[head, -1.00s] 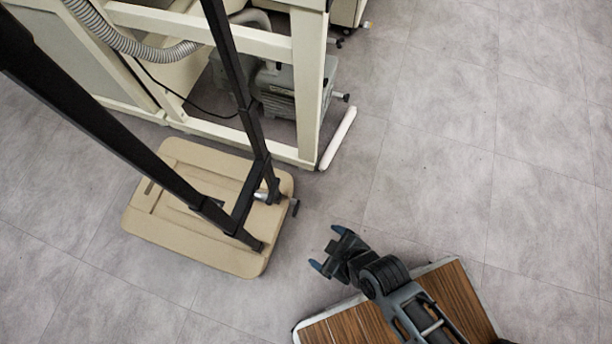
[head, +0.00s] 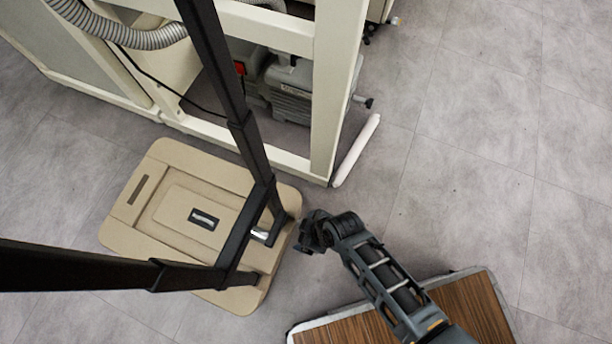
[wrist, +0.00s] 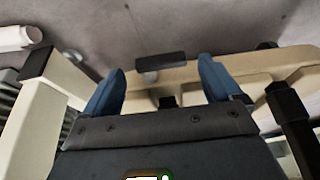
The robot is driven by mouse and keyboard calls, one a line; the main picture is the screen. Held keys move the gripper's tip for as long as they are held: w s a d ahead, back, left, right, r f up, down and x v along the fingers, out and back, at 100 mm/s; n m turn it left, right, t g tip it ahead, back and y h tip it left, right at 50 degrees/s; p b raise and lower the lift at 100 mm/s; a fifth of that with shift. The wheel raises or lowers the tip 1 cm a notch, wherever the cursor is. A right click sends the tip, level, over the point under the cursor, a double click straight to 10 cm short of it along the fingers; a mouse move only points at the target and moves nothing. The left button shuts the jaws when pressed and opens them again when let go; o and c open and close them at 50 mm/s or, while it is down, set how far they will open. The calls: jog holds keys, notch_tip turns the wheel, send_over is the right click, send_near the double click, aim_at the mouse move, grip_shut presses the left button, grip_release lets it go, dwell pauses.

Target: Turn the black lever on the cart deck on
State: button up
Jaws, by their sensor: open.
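The beige cart deck (head: 150,225) stands on the floor at the left in the head view, with a black folding handle frame (head: 262,200) rising from it. A short silver stub (head: 260,235) sits near its right edge. The lever appears beyond the tips; contact cannot be told.
A cream frame bench (head: 325,90) stands behind the cart, with a grey pump (head: 290,88) under it and a white bar (head: 357,150) on the floor by its leg. A ribbed hose (head: 130,38) hangs at upper left. Floor (head: 470,170) at right is clear.

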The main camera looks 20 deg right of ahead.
jog(key=shift+w+a+f, duration=0.15)
jog(key=shift+a+f, duration=0.05)
jog(key=shift+f, duration=0.4)
jog(key=c, duration=1.1)
